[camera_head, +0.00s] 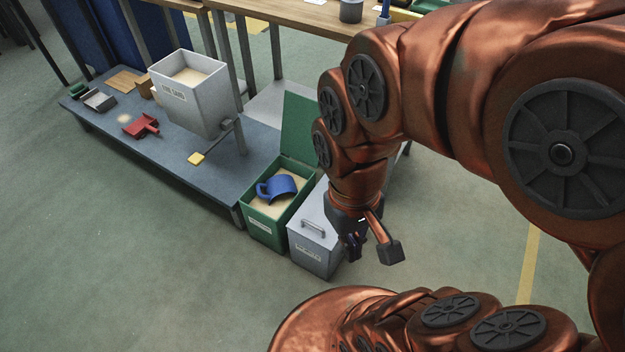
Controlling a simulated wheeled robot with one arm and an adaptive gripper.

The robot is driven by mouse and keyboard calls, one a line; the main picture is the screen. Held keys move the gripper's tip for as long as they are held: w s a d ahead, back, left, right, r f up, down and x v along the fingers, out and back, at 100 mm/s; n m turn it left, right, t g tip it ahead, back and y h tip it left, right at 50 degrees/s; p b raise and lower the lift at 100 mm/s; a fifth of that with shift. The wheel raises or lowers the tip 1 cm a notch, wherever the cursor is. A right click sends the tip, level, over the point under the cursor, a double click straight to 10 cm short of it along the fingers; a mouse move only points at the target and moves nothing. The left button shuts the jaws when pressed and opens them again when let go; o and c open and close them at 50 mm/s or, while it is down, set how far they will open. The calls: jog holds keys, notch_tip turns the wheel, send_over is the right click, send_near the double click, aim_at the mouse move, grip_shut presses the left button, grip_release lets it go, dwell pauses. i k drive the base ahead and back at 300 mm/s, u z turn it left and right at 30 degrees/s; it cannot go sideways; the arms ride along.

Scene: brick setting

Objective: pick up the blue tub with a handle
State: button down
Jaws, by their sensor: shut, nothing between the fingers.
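The blue tub with a handle (281,187) lies tilted on the sand-coloured fill inside an open green box (264,229). Its loop handle points to the left. My gripper (371,252) hangs pointing down to the right of the tub, in front of the grey box's right side in the picture. It is shut and holds nothing, apart from the tub. My wrist hides part of what lies behind it.
A lidded grey box (316,243) with a top handle stands right beside the green box. The green lid (298,125) stands raised behind. A low shelf (190,170) holds a white sand bin (205,107) and a red scoop (141,126). The floor at left is clear.

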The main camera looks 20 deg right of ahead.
aim_at(277, 185)
jog(key=z, duration=0.15)
jog(key=k, duration=0.6)
jog(key=u, duration=1.3)
